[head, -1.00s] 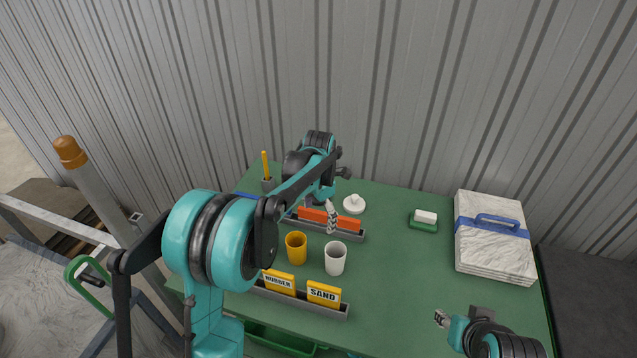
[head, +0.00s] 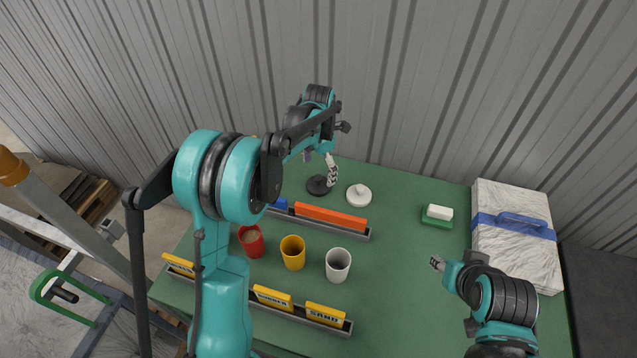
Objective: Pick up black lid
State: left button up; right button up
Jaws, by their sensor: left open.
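The black lid (head: 317,187) lies flat on the green table near its back edge, in the head view, left of a white lid (head: 359,195). My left gripper (head: 328,175) reaches down over the black lid from behind the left arm. It is open, and one grey finger shows at the lid's right side, hiding part of it. I cannot tell whether the finger touches the lid. My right gripper (head: 437,263) is over the right part of the table, away from the lids. Its fingers are too small to read.
Red (head: 251,242), yellow (head: 293,253) and white (head: 338,265) cups stand mid-table. A rack with an orange block (head: 330,217) lies in front of the lids. A front rack holds yellow labels (head: 325,315). A marble-patterned stack (head: 515,240) and a green sponge dish (head: 437,217) are right.

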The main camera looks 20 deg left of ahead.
aim_at(318, 178)
pick_arm(q)
notch_tip(318, 178, down, 5)
jog(key=shift+r+b, duration=0.15)
jog(key=shift+b, duration=0.75)
jog(key=shift+r, duration=0.1)
jog(key=shift+s, duration=0.1)
grip_shut()
